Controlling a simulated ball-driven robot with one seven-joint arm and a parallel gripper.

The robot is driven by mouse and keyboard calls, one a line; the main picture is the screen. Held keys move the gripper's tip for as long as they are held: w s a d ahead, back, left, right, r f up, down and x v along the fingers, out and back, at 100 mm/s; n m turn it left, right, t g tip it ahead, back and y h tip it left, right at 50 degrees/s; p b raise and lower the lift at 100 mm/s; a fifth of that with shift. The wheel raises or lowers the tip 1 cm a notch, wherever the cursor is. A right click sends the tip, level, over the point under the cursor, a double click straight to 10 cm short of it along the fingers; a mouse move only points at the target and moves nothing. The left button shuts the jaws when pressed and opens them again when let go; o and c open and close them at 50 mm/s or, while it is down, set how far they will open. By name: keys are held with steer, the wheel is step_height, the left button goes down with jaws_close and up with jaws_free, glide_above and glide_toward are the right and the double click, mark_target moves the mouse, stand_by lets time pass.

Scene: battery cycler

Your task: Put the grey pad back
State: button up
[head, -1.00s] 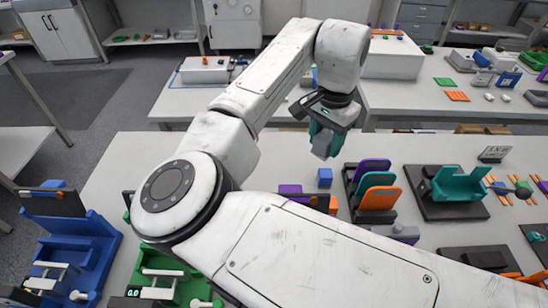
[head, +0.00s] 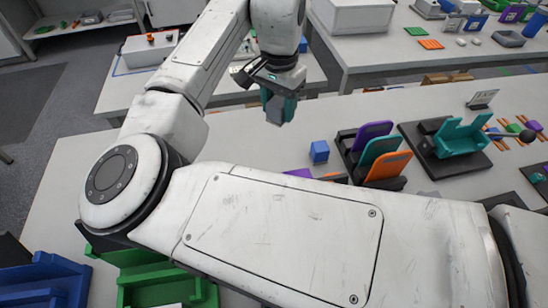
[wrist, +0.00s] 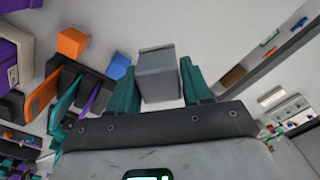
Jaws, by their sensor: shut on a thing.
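My gripper (head: 279,104) has teal fingers and is shut on a grey block-shaped pad (head: 274,112). It holds the pad in the air beyond my forearm, over the far part of the near table. In the wrist view the grey pad (wrist: 158,76) sits between the two teal fingers, its end sticking out past them. To the right and nearer in the head view is a dark rack (head: 349,146) holding purple, teal and orange upright plates. Where the pad belongs is not clear from these views.
A blue cube (head: 319,152) stands left of the rack. A teal fixture (head: 462,140) on a dark base stands to its right. Blue (head: 40,283) and green (head: 150,283) fixtures stand at the near left. My forearm hides much of the near table.

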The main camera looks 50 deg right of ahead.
mark_target(278, 115)
step_height(278, 115, down, 3)
steer(key=shift+b, duration=1.1)
steer(key=shift+f+p, duration=0.4)
steer(key=shift+f, duration=4.65)
steer(key=o, duration=1)
steer(key=shift+f, duration=0.1)
step_height(278, 115, up, 12)
steer(key=shift+r+b, duration=0.15)
steer(key=shift+b, duration=0.35)
